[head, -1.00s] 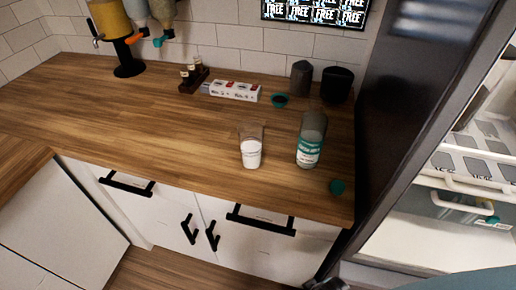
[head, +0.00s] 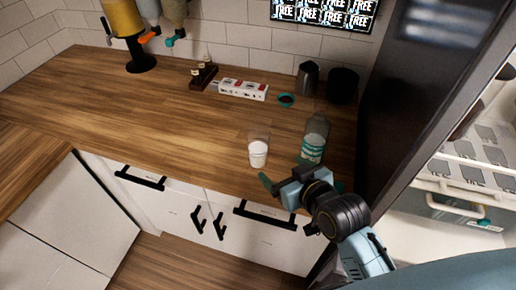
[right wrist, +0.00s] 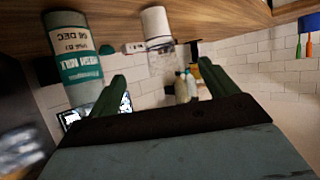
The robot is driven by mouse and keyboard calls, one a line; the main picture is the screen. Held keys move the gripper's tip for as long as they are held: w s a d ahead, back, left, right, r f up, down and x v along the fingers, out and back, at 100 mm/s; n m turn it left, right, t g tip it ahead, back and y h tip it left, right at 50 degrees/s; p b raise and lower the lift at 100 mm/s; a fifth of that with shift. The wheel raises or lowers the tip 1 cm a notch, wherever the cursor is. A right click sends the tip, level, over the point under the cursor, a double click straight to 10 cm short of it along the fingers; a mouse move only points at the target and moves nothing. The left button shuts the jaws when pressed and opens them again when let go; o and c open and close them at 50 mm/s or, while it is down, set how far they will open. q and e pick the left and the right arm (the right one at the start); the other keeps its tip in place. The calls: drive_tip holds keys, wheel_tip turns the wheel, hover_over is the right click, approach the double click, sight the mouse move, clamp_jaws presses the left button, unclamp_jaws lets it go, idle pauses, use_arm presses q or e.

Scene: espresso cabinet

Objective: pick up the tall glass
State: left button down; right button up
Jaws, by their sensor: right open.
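The tall glass (head: 258,153) stands upright on the wooden counter, clear with white milk in its lower part. It also shows upside down in the right wrist view (right wrist: 156,32), between the lines of my two fingers and ahead of them. My right gripper (head: 284,178) is open and empty at the counter's front edge, in front of and to the right of the glass, apart from it. Its two green fingers (right wrist: 161,82) show in the right wrist view. My left gripper is out of view.
A bottle with a teal and white label (head: 312,142) stands just right of the glass, also large in the right wrist view (right wrist: 75,58). Behind are a small teal-rimmed dish (head: 286,100), a white box (head: 243,90) and dark containers (head: 343,85). The counter left of the glass is clear.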

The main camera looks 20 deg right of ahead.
drive_tip(key=w+r+t, duration=0.1)
drive_tip(key=w, duration=0.1)
approach(254, 136)
drive_tip(key=shift+w+a+f, duration=0.15)
drive_tip(key=shift+w+f, duration=0.25)
drive_tip(key=shift+w, duration=0.15)
drive_tip(key=shift+x, duration=2.9)
drive_tip(key=shift+r, duration=0.1)
drive_tip(key=c, duration=1.1)
drive_tip(key=shift+c, duration=0.7)
drive_tip(key=shift+r, duration=0.2)
